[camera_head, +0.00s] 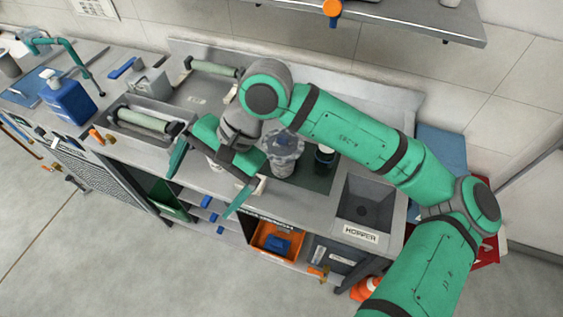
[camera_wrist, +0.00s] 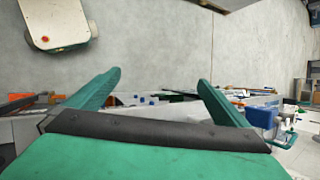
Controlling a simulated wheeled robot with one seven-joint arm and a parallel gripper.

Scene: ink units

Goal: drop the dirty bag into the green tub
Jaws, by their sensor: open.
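My gripper (camera_head: 208,183) is open and empty, its two green fingers spread above the front edge of the counter. The fingers also show in the wrist view (camera_wrist: 160,82), pointing out over the floor with nothing between them. A dark green container (camera_head: 172,200), which may be the green tub, is under the counter, left of and below my gripper; its inside is mostly hidden. A grey, crinkled, translucent item (camera_head: 283,160) stands on the counter right of my gripper. I cannot tell whether it is the dirty bag.
An orange bin (camera_head: 262,251) with a blue item (camera_head: 276,244) sits on the lower shelf. A hopper (camera_head: 364,203) is at the counter's right end. A dark jar (camera_head: 324,158) stands near the crinkled item. A blue bottle (camera_head: 70,101) is at left. The floor in front is clear.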

